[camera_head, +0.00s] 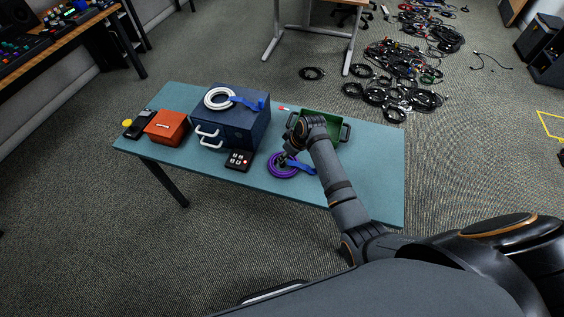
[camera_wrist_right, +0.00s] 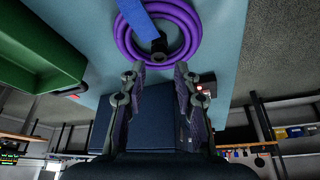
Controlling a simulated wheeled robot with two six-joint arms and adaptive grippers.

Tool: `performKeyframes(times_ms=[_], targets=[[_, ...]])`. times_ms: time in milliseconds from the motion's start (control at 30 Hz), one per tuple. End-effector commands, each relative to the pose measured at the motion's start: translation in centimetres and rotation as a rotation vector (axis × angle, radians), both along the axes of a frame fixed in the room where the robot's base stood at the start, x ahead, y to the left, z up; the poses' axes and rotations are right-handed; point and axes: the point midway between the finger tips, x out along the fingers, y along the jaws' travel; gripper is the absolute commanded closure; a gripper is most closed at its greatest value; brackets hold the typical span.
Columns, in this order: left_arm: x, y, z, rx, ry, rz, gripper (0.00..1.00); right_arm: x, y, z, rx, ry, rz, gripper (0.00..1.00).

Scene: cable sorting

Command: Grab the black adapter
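No part is plainly marked as the black adapter. A small black piece (camera_wrist_right: 159,45) sits at the end of the blue strap (camera_wrist_right: 141,12) on the coiled purple cable (camera_wrist_right: 185,40) in the right wrist view. A black handheld-like device (camera_head: 138,126) lies at the table's left end. My right gripper (camera_head: 286,160) is at the purple coil (camera_head: 279,172), partly hiding it. In the wrist view its two fingers (camera_wrist_right: 158,74) are apart with nothing between them, and the black piece is just beyond the tips. My left gripper is out of view.
On the teal table (camera_head: 370,178) are an orange box (camera_head: 167,126), a blue case (camera_head: 243,127) bearing a white coil (camera_head: 217,99), a black button box (camera_head: 239,160) and a green bin (camera_head: 325,119) close to my right arm. The table's right end is clear.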

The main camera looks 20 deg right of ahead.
Motion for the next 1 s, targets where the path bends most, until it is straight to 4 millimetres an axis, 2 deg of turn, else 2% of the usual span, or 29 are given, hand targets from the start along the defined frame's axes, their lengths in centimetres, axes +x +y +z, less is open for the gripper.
performKeyframes(times_ms=[33, 133, 300, 433, 567, 800, 1000], targets=[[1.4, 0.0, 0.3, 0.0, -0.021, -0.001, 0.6, 0.0, 0.0, -0.4, 0.0, 0.004, 0.0, 0.69], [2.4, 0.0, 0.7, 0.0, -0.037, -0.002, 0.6, 0.4, 0.1, -2.1, 0.001, 0.006, 0.001, 0.69], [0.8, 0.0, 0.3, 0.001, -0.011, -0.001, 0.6, 1.1, 0.5, -4.5, 0.001, 0.003, 0.0, 0.69], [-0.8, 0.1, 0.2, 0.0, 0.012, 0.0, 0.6, 1.3, 0.5, -4.9, -0.001, 0.001, 0.0, 0.69], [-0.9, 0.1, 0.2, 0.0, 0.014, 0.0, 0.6, 1.3, 0.5, -4.9, 0.0, 0.001, 0.0, 0.69], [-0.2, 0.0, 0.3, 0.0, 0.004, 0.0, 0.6, 1.3, 0.5, -4.9, 0.0, 0.001, 0.0, 1.0], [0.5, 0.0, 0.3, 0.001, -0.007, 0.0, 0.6, 1.3, 0.5, -4.9, 0.0, 0.002, -0.001, 1.0]])
